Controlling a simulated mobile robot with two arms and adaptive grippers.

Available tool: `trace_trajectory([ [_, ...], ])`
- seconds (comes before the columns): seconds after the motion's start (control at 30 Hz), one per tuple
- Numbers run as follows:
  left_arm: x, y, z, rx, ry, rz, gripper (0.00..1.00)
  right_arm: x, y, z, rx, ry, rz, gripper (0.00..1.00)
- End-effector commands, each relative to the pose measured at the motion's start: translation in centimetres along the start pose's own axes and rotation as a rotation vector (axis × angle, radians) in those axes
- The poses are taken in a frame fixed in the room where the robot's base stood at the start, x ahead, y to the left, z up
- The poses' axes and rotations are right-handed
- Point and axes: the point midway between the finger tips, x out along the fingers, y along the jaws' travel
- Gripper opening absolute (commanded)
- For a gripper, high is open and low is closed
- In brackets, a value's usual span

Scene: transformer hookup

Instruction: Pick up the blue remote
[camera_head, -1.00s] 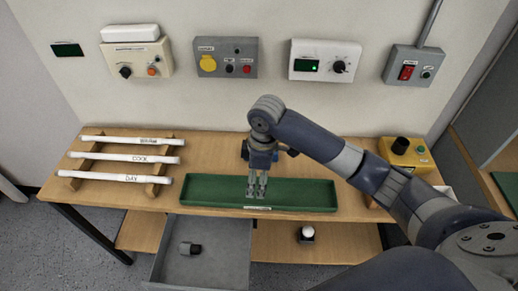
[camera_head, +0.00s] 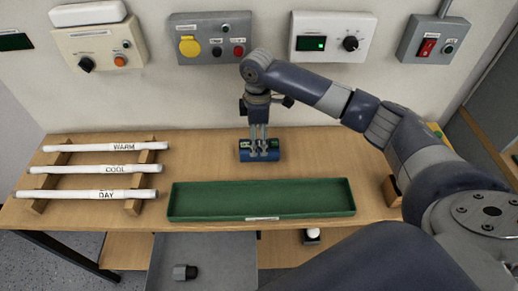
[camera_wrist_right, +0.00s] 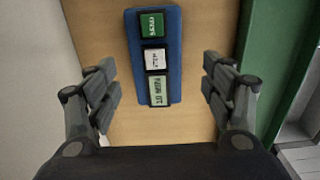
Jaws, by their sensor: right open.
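The blue remote (camera_head: 260,155) lies on the wooden table behind the green tray, below the grey box with the yellow knob. In the right wrist view the blue remote (camera_wrist_right: 173,80) has a green button, a white button and a small display. My right gripper (camera_head: 259,150) points down over the remote. In the right wrist view my right gripper (camera_wrist_right: 160,95) is open, with one finger on each side of the remote and a gap to it on both sides. My left gripper is not in view.
A shallow green tray (camera_head: 262,215) lies in front of the remote. White tubes marked WARM, COOL and DAY lie on a wooden rack (camera_head: 140,175) at left. Control boxes, such as one with a green display (camera_head: 333,38), hang on the wall. An open grey drawer (camera_head: 215,262) is below.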

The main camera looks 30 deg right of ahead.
Motion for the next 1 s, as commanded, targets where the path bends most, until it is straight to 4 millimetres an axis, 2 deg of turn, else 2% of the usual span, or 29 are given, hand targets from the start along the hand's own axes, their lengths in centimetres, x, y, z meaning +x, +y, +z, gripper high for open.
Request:
trace_trajectory([
  [0.13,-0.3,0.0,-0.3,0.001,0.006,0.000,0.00,1.1,0.1,0.1,0.001,-0.001,-0.001,0.75],
  [0.4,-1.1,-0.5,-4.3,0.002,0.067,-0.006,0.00,4.9,0.3,0.5,0.000,0.000,0.000,0.75],
  [0.53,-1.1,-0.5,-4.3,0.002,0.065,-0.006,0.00,5.5,0.3,0.4,-0.001,0.001,0.002,0.75],
  [0.7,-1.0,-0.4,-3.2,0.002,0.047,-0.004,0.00,5.5,0.3,0.4,-0.001,0.001,0.002,0.75],
  [0.77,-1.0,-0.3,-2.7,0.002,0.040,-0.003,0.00,5.5,0.3,0.4,-0.001,0.001,0.002,0.64],
  [0.93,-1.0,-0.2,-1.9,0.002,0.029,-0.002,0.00,5.5,0.3,0.5,-0.001,0.001,0.002,0.25],
  [1.0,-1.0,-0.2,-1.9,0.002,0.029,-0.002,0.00,5.5,0.3,0.5,-0.001,0.001,0.002,0.23],
])
